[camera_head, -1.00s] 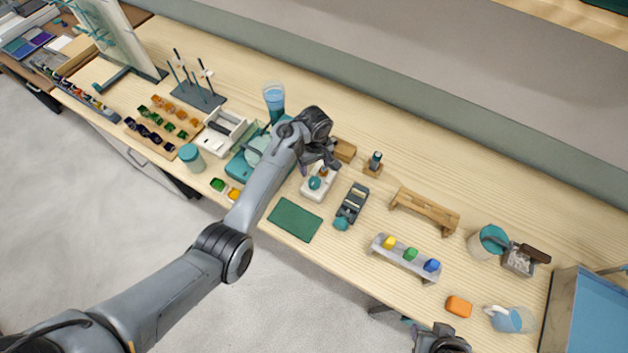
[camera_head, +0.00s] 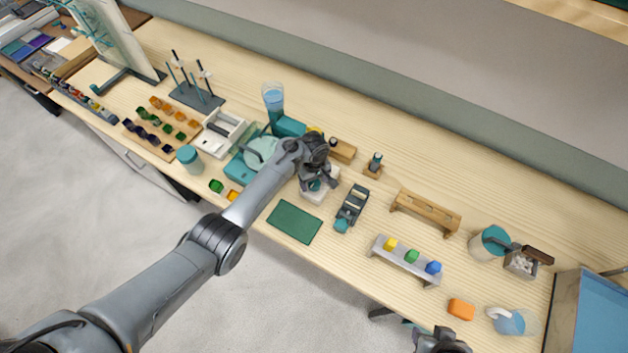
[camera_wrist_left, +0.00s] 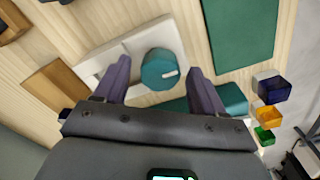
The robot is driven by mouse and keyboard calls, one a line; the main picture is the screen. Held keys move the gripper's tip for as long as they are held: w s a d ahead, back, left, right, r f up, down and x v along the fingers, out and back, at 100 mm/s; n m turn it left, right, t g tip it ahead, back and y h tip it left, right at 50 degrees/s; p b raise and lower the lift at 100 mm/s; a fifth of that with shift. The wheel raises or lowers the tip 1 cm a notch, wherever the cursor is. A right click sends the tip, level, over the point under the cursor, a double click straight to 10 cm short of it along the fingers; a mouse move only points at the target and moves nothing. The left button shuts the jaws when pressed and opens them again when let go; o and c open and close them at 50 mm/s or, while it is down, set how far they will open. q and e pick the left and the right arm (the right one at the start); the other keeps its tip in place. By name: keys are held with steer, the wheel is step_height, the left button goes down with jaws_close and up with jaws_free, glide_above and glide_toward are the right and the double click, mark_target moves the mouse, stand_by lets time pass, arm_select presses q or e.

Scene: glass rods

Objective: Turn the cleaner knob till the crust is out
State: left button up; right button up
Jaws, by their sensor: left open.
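The cleaner is a small white block with a round teal knob on top. In the left wrist view the knob (camera_wrist_left: 161,70) has a short white mark and shows between my two fingers; the white base (camera_wrist_left: 103,64) lies under them. My left gripper (camera_wrist_left: 157,72) is open, one finger on each side of the knob, and I cannot tell whether they touch it. In the head view my left gripper (camera_head: 317,183) covers most of the cleaner (camera_head: 312,196). No crust can be made out. My right gripper (camera_head: 440,342) is partly cut off at the bottom edge.
A green mat (camera_head: 294,222) lies in front of the cleaner, and a dark tool with a teal end (camera_head: 351,208) stands to its right. A wooden block (camera_head: 342,150) is behind it. A teal device (camera_head: 247,165) is close on the left. A grey rack (camera_head: 405,262) holds coloured blocks.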

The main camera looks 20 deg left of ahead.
arm_select(q)
steer(key=shift+c, duration=0.3)
steer(key=c, duration=1)
